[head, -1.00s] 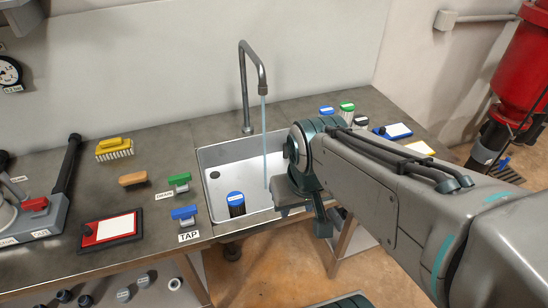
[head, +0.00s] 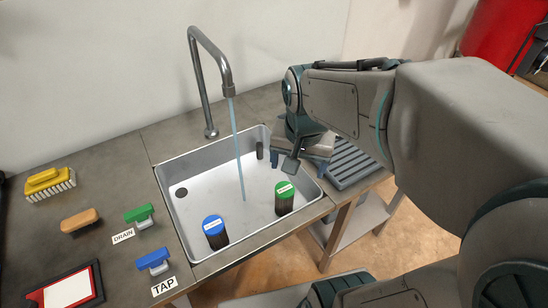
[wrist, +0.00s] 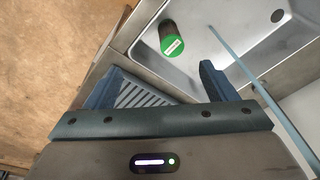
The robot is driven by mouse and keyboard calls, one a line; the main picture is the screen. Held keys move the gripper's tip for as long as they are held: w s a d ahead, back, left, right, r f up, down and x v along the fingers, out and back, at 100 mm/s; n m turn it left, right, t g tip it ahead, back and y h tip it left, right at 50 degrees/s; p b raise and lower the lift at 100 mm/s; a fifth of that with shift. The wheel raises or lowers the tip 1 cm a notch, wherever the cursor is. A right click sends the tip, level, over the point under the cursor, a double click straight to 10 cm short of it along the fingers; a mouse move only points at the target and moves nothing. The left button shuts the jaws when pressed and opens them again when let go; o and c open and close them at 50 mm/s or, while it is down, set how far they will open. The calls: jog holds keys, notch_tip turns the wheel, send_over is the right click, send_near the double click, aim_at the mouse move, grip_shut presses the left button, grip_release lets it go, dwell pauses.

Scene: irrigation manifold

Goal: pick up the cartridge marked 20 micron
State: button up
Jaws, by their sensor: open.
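A cartridge with a green cap (head: 285,197) and dark body stands upright in the sink (head: 188,237), near its front right. A blue-capped cartridge (head: 214,231) stands upright at the sink's front left. Both caps carry white labels too small to read, so I cannot tell which is 20 micron. My gripper (head: 283,163) is open and empty above the sink's right side, above and behind the green-capped cartridge. In the wrist view the green cap (wrist: 173,46) shows beyond and between the fingers of my gripper (wrist: 160,80), apart from them.
Water runs from the tap spout (head: 228,90) into the sink's middle. A ribbed grey rack (head: 350,163) lies right of the sink. Left are the green DRAIN handle (head: 138,213), blue TAP handle (head: 152,259), sponge (head: 81,220), yellow brush (head: 50,183) and red-framed board (head: 70,290).

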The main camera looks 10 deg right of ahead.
aim_at(285, 188)
jog(key=w+f+m+b, duration=0.2)
jog(key=w+f+m, duration=0.1)
jog(key=f, duration=0.1)
jog(key=w+f+m+g+b, duration=0.1)
jog(key=w+f+m+b, duration=0.1)
jog(key=w+f+m, duration=0.1)
jog(key=w+f+m+b, duration=0.2)
jog(key=w+f+m, duration=0.1)
jog(key=f, duration=0.1)
jog(key=shift+d+f+g, duration=0.15)
jog(key=shift+f+g, duration=0.25)
jog(key=shift+f, duration=0.35)
notch_tip(285, 188, down, 8)
jog(key=shift+r+b, duration=0.15)
jog(key=shift+b, duration=0.7)
jog(key=shift+s+f+b, duration=0.15)
jog(key=shift+f+b, duration=0.35)
jog(key=shift+f, duration=2.2)
jog(key=c, duration=1.1)
